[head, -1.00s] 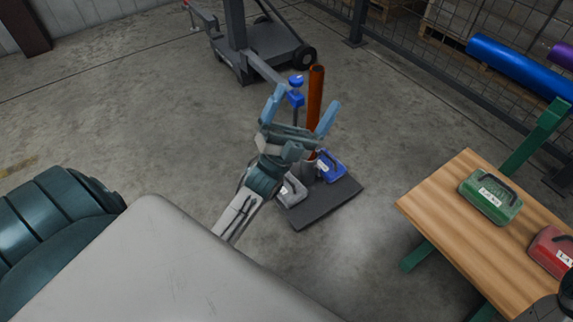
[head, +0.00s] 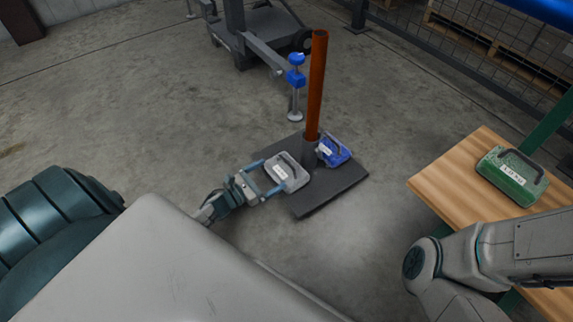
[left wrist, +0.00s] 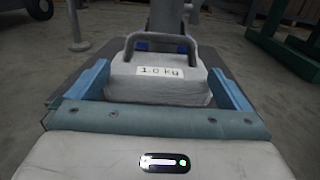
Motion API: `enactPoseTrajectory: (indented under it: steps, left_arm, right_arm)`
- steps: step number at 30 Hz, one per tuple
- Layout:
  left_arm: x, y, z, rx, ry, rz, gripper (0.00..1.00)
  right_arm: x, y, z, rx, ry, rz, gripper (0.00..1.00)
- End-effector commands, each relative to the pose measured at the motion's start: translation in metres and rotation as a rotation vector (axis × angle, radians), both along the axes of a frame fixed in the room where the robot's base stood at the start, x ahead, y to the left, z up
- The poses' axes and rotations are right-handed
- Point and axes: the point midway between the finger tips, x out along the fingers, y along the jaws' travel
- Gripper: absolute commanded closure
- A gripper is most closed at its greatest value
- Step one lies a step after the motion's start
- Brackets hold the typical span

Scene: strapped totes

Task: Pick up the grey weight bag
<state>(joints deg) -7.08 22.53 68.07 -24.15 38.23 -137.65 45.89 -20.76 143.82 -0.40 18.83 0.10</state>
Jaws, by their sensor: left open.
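The grey weight bag (head: 287,173) lies on the dark base plate (head: 330,193) of a stand, left of its orange post (head: 316,85). In the left wrist view the bag (left wrist: 158,84) shows a "1.0 kg" label and a dark handle on its far side. My left gripper (head: 267,178) is open, with its blue fingers reaching to either side of the bag's near part. In the left wrist view the fingers (left wrist: 160,92) flank the bag, with a small gap visible on each side. My right gripper is out of view; my right arm shows at lower right.
A blue weight bag (head: 333,151) lies on the plate right of the post. A green bag (head: 512,176) sits on the wooden table (head: 447,180) at right.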

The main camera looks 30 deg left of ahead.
Motion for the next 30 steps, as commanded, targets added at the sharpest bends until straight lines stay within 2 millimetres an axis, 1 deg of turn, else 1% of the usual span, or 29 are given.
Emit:
enactPoseTrajectory:
  steps: [1, 3, 7, 10, 14, 18, 21, 27, 29, 30]
  left_arm:
    - [0.009, -0.003, -0.002, 0.0, -0.003, 0.0, 0.0]
    - [0.017, -0.006, -0.002, -0.002, -0.002, 0.0, 0.0]
    - [0.026, -0.009, -0.001, -0.001, -0.001, 0.0, 0.0]
    - [0.034, -0.013, -0.001, -0.003, -0.001, 0.0, 0.0]
    - [0.053, -0.02, 0.001, -0.003, -0.003, 0.0, 0.0]
    - [0.069, -0.026, 0.002, -0.003, -0.001, 0.0, 0.0]
    - [0.074, -0.027, 0.004, -0.003, 0.0, 0.001, 0.0]
    - [0.074, -0.027, 0.004, -0.003, 0.0, 0.0, 0.0]
    - [0.074, -0.027, 0.004, -0.003, 0.0, 0.0, 0.1]
    - [0.074, -0.027, 0.004, -0.003, 0.0, 0.0, 0.18]
  right_arm:
    - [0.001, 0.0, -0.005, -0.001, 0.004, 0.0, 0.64]
    - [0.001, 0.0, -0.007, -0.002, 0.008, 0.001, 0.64]
    - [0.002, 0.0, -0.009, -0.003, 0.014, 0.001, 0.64]
    - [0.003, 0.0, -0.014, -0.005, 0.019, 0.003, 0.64]
    - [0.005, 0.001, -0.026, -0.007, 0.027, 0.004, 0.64]
    - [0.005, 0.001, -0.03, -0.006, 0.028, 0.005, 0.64]
    - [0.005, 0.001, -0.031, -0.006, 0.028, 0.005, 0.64]
    - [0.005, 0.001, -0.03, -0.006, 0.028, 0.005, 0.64]
    - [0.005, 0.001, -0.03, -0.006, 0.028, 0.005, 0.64]
    - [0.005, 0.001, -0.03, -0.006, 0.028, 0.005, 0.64]
